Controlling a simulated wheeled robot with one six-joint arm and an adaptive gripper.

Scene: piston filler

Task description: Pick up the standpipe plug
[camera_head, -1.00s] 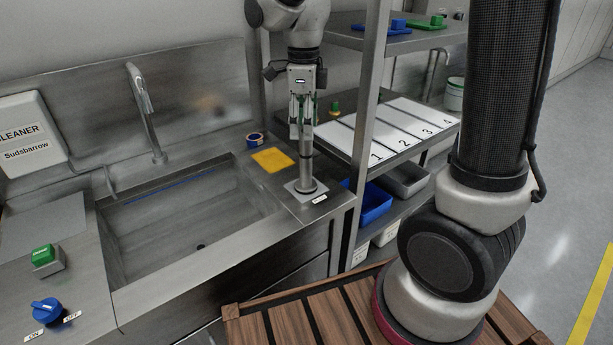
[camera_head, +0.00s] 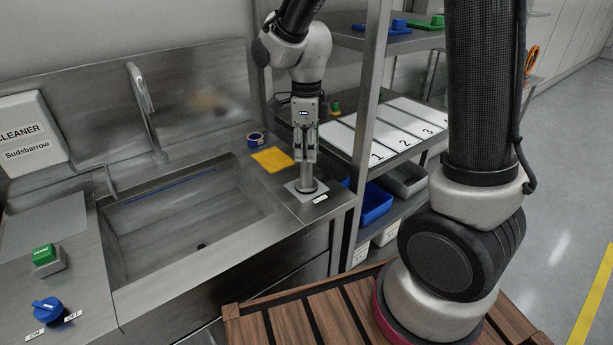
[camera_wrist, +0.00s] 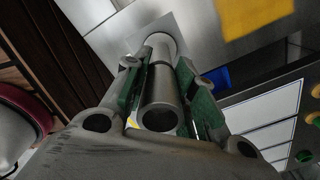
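The standpipe plug (camera_head: 307,178) is a grey metal pipe with a wider foot. It stands upright on a pale square plate (camera_head: 297,194) at the right end of the sink counter. My gripper (camera_head: 306,158) points down over it, with its fingers on either side of the upper pipe. In the wrist view the plug's open top (camera_wrist: 159,117) shows between the green-padded fingers of my gripper (camera_wrist: 165,75). The fingers look apart, with narrow gaps beside the pipe; contact is hard to judge. The fingers hide the plug's upper part in the head view.
A yellow cloth (camera_head: 272,160) and a blue roll (camera_head: 256,138) lie left of the plug. The sink basin (camera_head: 180,225) is further left. A shelf post (camera_head: 366,110) stands close on the right, before a numbered white board (camera_head: 395,133) and a blue bin (camera_head: 374,204).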

